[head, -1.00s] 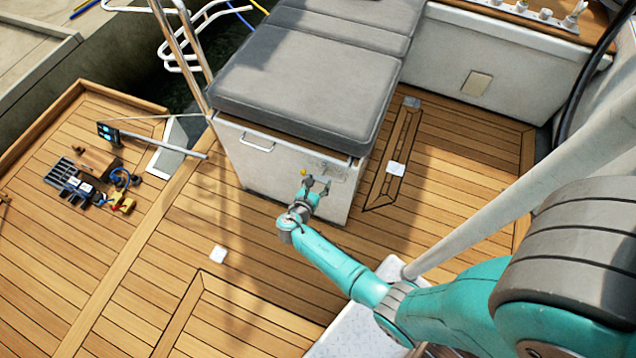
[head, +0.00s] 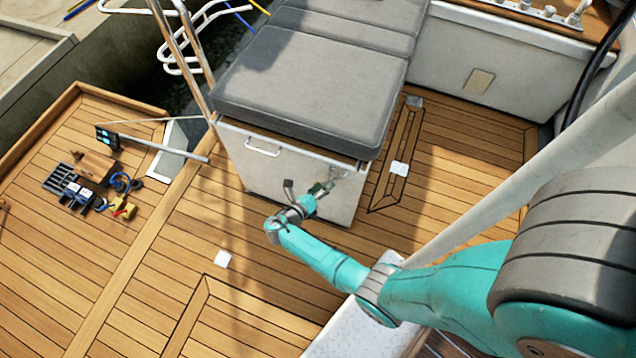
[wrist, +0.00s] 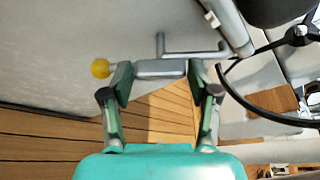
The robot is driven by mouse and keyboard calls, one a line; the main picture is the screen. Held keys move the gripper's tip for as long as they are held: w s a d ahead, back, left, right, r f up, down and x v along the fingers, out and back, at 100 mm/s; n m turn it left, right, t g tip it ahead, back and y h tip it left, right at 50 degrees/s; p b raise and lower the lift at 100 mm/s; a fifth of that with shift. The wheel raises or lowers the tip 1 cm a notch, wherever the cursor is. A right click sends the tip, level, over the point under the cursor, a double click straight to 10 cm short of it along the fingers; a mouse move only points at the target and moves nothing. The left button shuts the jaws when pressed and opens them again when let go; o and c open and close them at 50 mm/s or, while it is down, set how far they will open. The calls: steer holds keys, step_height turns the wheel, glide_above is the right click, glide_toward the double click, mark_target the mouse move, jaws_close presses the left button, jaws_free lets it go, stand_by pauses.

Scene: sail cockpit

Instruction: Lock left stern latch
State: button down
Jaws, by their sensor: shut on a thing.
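The latch shows in the wrist view as a grey bar (wrist: 160,69) with a yellow ball knob (wrist: 100,68) at its left end. A grey L-shaped bracket (wrist: 195,54) sits just above the bar. My gripper (wrist: 160,77) has one finger on each side of the bar and is shut on it. In the head view my gripper (head: 325,186) is at the front face of the white stern locker (head: 262,182), near its upper right. My gripper hides most of the latch there, and I cannot make out the knob.
A grey cushion (head: 310,85) covers the locker top. A small handle (head: 262,152) is on the locker's front left. A slanted white pole (head: 500,195) stands near my arm. The deck before the locker is clear.

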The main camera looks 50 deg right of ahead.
steer(key=shift+w+d+f+n+g+h, duration=0.15)
steer(key=shift+n+g+h, duration=0.25)
steer(key=shift+n, duration=0.65)
steer(key=shift+a+f+n+g+h, duration=0.15)
steer(key=shift+n+h, duration=0.4)
steer(key=shift+n, duration=0.55)
steer(key=shift+w+d+f+n+g+h, duration=0.15)
steer(key=shift+n+g+h, duration=0.25)
steer(key=shift+n, duration=0.65)
steer(key=shift+s+n, duration=0.1)
steer(key=shift+n, duration=0.2)
steer(key=shift+c, duration=1.4)
jaws_free()
steer(key=shift+f, duration=0.1)
steer(key=shift+r, duration=0.2)
steer(key=shift+r, duration=1.5)
step_height(320, 180, up, 7)
steer(key=shift+f, duration=0.2)
